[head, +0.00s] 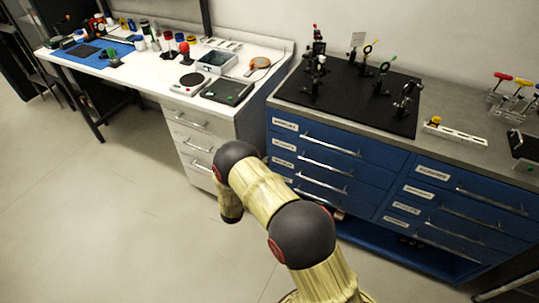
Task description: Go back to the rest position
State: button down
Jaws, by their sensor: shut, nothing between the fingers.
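My arm, with yellow links (266,199) and dark rounded joints (303,233), rises from the bottom of the head view and reaches up and left. At its far bend, a short part of the arm (231,206) hangs down over the floor in front of the white drawers. I cannot see my gripper or its fingers. The arm hides part of the left blue drawers.
A blue drawer cabinet (388,172) stands at right, its black board (345,98) carrying several optical mounts. A white bench (150,80) at left holds a blue mat (78,57), a scale and small items. The floor (110,210) at left is clear.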

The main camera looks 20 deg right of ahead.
jog(key=shift+v, duration=1.5)
jog(key=shift+f, duration=0.15)
jog(key=s+d+f+m+g, duration=0.3)
jog(key=s+d+f+g, duration=0.15)
jog(key=s, duration=0.45)
jog(key=s+r+m+g+y, duration=0.1)
jog(key=s+r+m+g, duration=0.65)
jog(key=s, duration=0.35)
jog(key=s+a+r+m+y, duration=0.6)
jog(key=s+r+m, duration=0.1)
jog(key=r, duration=0.4)
jog(key=s+a+r+m+y, duration=0.5)
jog(key=s+a+r+m, duration=0.15)
jog(key=r, duration=0.35)
jog(key=s+r+m+t+y, duration=0.1)
jog(key=s+r+t, duration=0.1)
jog(key=r, duration=0.5)
jog(key=s+r+m+t, duration=0.1)
jog(key=s+r+t, duration=0.2)
jog(key=r, duration=0.4)
jog(key=shift+a+t+y, duration=0.15)
jog(key=shift+t+y, duration=0.25)
jog(key=shift+t, duration=0.1)
jog(key=shift+s+r, duration=0.1)
